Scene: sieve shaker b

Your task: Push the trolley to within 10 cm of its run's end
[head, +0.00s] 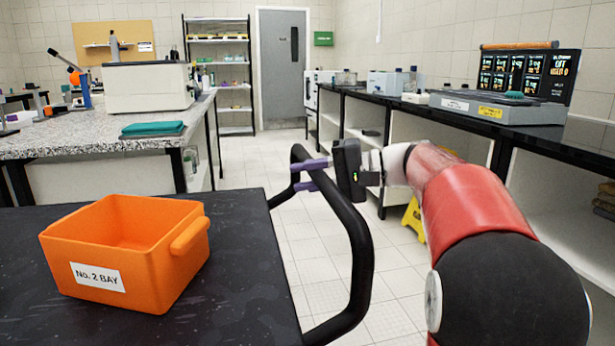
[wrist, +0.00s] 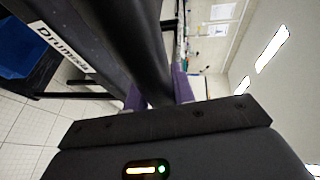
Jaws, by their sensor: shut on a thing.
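The trolley shows in the head view as a dark flat top (head: 225,290) at the lower left, with a black looped push handle (head: 360,265) on its right side. My gripper (head: 308,176) has its purple fingers at the far upper part of this handle and is shut on it. In the wrist view the dark handle bar (wrist: 140,50) passes between the purple fingers (wrist: 160,90). An orange bin (head: 125,250) labelled "No. 2 BAY" stands on the trolley top. The trolley's wheels are hidden in the head view.
A speckled bench (head: 90,142) stands at the left beyond the trolley. A long black-topped counter (head: 465,125) runs along the right, with a yellow floor sign (head: 413,218) beside it. Clear tiled floor (head: 265,150) leads between them to a grey door (head: 282,70).

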